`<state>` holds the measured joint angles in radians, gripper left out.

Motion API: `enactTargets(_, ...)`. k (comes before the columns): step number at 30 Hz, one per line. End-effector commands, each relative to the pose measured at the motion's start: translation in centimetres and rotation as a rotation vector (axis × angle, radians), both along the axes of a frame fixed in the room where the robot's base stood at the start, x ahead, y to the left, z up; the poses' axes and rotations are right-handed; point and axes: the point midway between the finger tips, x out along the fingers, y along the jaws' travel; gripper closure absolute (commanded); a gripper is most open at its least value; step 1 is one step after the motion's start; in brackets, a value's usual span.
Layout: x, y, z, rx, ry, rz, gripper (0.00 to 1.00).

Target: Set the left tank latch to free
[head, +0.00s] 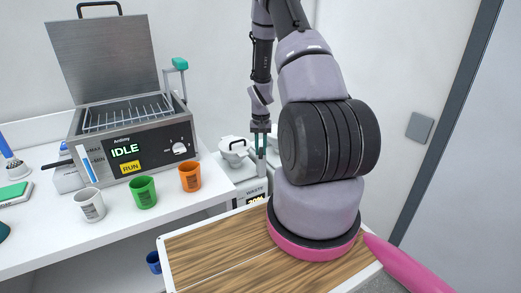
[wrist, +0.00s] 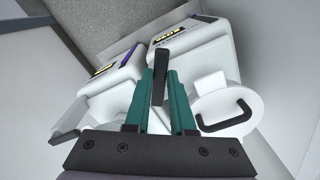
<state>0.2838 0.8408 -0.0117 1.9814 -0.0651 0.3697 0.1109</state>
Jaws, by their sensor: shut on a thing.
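Two white waste tanks stand beside the bench: the left tank (head: 236,164) has a round lid with a dark handle, and the right tank (head: 273,158) is partly hidden behind my gripper. My gripper (head: 262,146) points down at the tank tops. In the wrist view its teal fingers (wrist: 162,98) are closed around a dark upright bar (wrist: 158,78), which looks like a latch lever. The bar lies close to the tank with the round lid (wrist: 229,112); its base and setting are hidden by the fingers.
The bench carries an open steel bath (head: 125,125) reading IDLE, plus white, green and orange cups (head: 190,177). My wood-topped base (head: 215,250) is in front of the tanks. A wall and door frame (head: 450,110) bound the right side.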

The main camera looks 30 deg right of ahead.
Motion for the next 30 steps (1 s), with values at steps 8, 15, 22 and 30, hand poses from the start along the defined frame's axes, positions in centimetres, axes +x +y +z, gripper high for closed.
enactTargets(8,0.1,0.0,0.1,0.0,-0.002,-0.001,0.47)
enactTargets(15,0.0,0.0,0.0,0.0,-0.001,-0.002,0.47)
enactTargets(22,0.1,0.0,1.6,-0.001,-0.003,-0.003,0.47)
enactTargets(30,0.2,0.0,7.1,-0.002,-0.006,-0.001,0.47)
